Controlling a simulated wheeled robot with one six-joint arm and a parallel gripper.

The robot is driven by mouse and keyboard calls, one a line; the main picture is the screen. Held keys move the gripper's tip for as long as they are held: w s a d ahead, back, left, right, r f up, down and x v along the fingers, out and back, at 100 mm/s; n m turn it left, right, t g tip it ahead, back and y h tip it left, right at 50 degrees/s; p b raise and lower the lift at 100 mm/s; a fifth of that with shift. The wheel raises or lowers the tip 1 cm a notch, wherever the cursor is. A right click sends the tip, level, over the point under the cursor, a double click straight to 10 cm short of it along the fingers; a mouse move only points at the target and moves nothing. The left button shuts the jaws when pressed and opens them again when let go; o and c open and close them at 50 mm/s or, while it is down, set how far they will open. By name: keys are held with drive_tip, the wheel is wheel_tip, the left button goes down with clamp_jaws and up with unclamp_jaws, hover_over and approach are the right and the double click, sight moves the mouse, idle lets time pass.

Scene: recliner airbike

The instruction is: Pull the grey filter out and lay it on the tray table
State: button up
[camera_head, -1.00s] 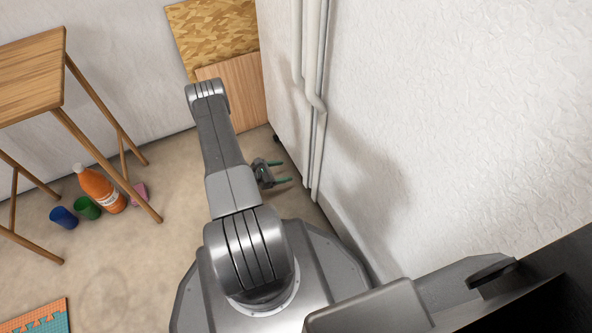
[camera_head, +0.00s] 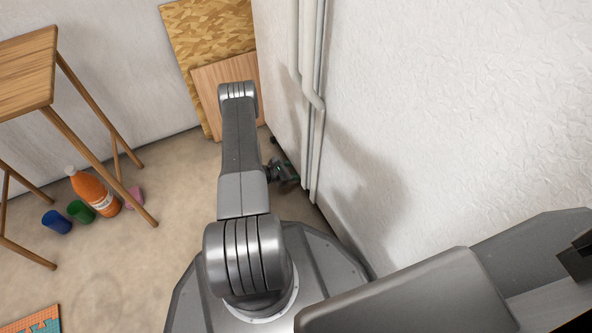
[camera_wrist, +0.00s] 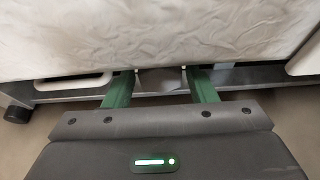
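In the wrist view my gripper (camera_wrist: 160,76) has its two green fingers spread apart, and their tips reach to the lower edge of a white, wrinkled-looking surface (camera_wrist: 160,35). In the head view my gripper (camera_head: 284,172) is low beside the white wall unit, partly hidden by my arm. The wooden table (camera_head: 25,75) at the left, likely the tray table, has a bare visible top.
Light pipes (camera_head: 311,110) run down the white wall unit. An orange bottle (camera_head: 92,192), a green cup (camera_head: 80,211), a blue cup (camera_head: 56,222) and a pink item (camera_head: 134,198) are on the floor by the table legs. Boards (camera_head: 212,50) lean at the back. Middle floor is open.

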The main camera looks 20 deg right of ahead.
drive_tip(key=c, duration=0.8)
drive_tip(key=shift+a, duration=0.65)
drive_tip(key=shift+s+a, duration=0.25)
drive_tip(key=shift+a, duration=1.25)
drive_tip(key=shift+s+a, duration=0.2)
drive_tip(key=shift+a, duration=1.3)
drive_tip(key=shift+s+a, duration=0.25)
drive_tip(key=shift+a, duration=1.25)
